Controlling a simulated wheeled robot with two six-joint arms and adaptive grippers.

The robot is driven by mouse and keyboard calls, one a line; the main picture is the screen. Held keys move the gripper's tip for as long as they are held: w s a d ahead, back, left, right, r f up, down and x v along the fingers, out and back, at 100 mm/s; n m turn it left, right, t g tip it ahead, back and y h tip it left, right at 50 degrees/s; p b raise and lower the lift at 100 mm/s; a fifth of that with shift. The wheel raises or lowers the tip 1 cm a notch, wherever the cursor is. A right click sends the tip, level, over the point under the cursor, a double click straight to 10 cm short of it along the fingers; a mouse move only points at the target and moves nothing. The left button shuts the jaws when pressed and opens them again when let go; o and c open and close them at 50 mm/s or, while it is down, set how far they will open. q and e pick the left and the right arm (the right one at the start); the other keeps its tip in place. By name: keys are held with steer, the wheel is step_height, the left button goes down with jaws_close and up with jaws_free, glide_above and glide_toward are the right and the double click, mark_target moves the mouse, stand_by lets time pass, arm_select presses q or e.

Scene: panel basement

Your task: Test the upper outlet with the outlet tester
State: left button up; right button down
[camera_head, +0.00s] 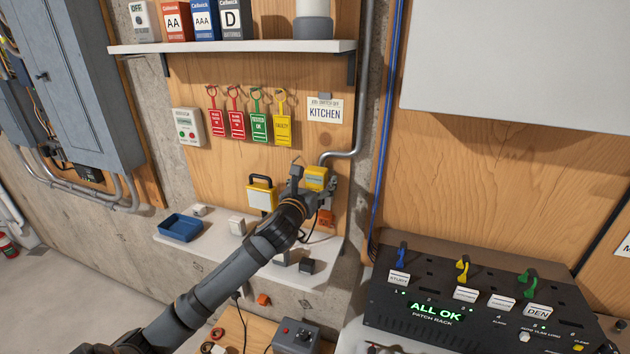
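My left gripper (313,184) reaches from the lower left to the plywood wall below the KITCHEN sign. Its fingers stand on both sides of a small yellow box, which looks like the outlet tester (315,176), and appear closed on it. The box is at or very close to the wall, where a grey conduit (345,154) ends. Whether it touches cannot be told. The upper outlet is not seen; the tester and gripper cover that spot. A small orange item (326,217) shows just below the gripper. My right gripper is out of view.
A yellow-framed device with a black handle (262,195) is left of the gripper. Below is a narrow white shelf (205,243) with a blue tray (180,228) and small boxes. Coloured tags (259,127) hang above. A black patch rack (470,300) reading ALL OK stands at right.

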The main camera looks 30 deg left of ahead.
mark_target(312, 181)
arm_select(q)
steer(key=shift+s, duration=0.1)
steer(key=v, duration=0.6)
steer(key=shift+s+a, duration=0.1)
steer(key=shift+s, duration=0.15)
steer(key=shift+s+d, duration=0.3)
steer(key=shift+d, duration=0.05)
steer(key=shift+s, duration=0.1)
